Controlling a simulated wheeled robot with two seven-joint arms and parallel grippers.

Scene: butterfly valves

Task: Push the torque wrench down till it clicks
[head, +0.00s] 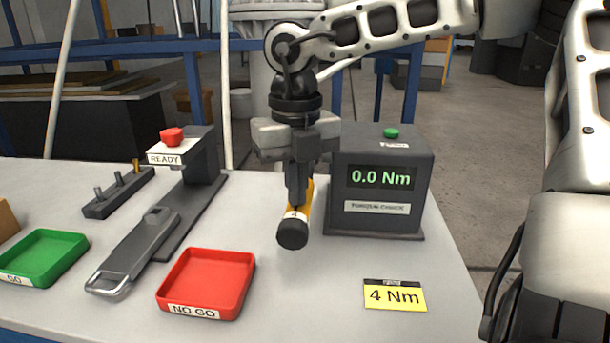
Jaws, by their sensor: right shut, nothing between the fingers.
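The torque wrench (293,232) points its handle toward me. It has a black end, a white band marked 4 and a yellow part; its far end is hidden behind my gripper. My right gripper (297,200) points down, shut and empty, with its fingertips at the top of the handle near the white band. I cannot tell whether they touch it. The grey torque checker (382,160) stands just right of the wrench. Its display (381,177) reads 0.0 Nm in green. My left gripper is out of view.
A yellow 4 Nm card (394,296) lies at the front right. A red NO GO tray (206,284) and a green GO tray (42,258) sit on the left. Behind the red tray is a grey fixture (200,165) with a READY sign. The table's right edge is close to the checker.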

